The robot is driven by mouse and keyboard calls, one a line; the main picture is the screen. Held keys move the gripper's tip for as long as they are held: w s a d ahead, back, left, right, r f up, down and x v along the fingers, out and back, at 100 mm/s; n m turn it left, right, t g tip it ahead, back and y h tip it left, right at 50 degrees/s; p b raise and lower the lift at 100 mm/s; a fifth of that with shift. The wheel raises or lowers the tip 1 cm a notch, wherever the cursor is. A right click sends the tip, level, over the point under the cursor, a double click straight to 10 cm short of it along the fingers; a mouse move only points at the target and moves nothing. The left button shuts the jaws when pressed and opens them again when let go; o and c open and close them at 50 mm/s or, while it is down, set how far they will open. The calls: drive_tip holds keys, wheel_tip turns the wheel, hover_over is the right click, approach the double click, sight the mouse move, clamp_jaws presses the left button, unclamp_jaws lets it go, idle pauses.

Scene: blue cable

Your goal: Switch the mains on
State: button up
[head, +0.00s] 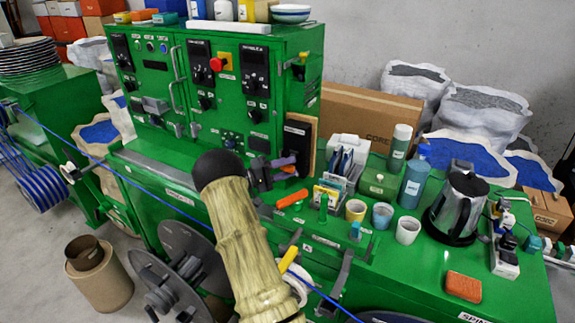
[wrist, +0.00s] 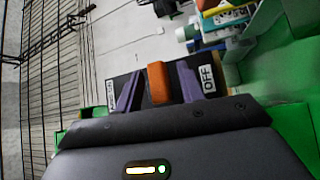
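The mains switch is a black panel (wrist: 217,72) on the side of the green cabinet; it also shows in the head view (head: 298,140). An orange lever (wrist: 158,83) stands out from it. A white OFF label (wrist: 208,78) is at the right in the wrist view, and another label, hard to read, is at the left. My gripper (wrist: 158,90) is open, with one purple finger on each side of the lever. A narrow gap shows beside each finger. In the head view my gripper (head: 275,170) is in front of the panel's lower part, partly hiding the lever.
The green cabinet (head: 235,110) carries a red emergency knob (head: 217,64), meters and handles. Below my gripper, the green bench top holds an orange-handled tool (head: 291,199), cups (head: 356,210), a bottle (head: 413,183) and a kettle (head: 462,205). A blue cable (head: 130,170) runs along the left.

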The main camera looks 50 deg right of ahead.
sight(286, 168)
drive_tip(key=shift+d, duration=0.1)
clamp_jaws()
idle(0.4)
drive_tip(key=shift+s+a+r+n+t+y+p, duration=0.1)
drive_tip(key=shift+a+r+n+t+y+p, duration=0.1)
drive_tip(key=shift+r+n+t+y, duration=0.25)
drive_tip(key=shift+a+r+n+t+y+p, duration=0.15)
drive_tip(key=shift+r+n+y, duration=0.2)
drive_tip(key=shift+n+y, duration=0.3)
wheel_tip(286, 168, up, 2)
drive_tip(key=n+y+p, duration=0.2)
drive_tip(key=shift+a+r+t+p, duration=0.1)
drive_tip(key=shift+r+t+p, duration=0.05)
drive_tip(key=shift+t+p, duration=0.25)
drive_tip(key=n+y+p, duration=0.1)
drive_tip(key=p, duration=0.1)
drive_tip(key=r+n+y+p, duration=0.1)
drive_tip(key=p, duration=0.1)
drive_tip(key=shift+d+r+y, duration=0.2)
drive_tip(key=shift+r+y, duration=0.05)
drive_tip(key=shift+y, duration=0.15)
drive_tip(key=shift+d+r+n+y+p, duration=0.1)
drive_tip(key=shift+n+y+p, duration=0.3)
drive_tip(key=shift+p, duration=0.65)
drive_tip(key=shift+y, duration=0.3)
drive_tip(key=shift+f, duration=0.2)
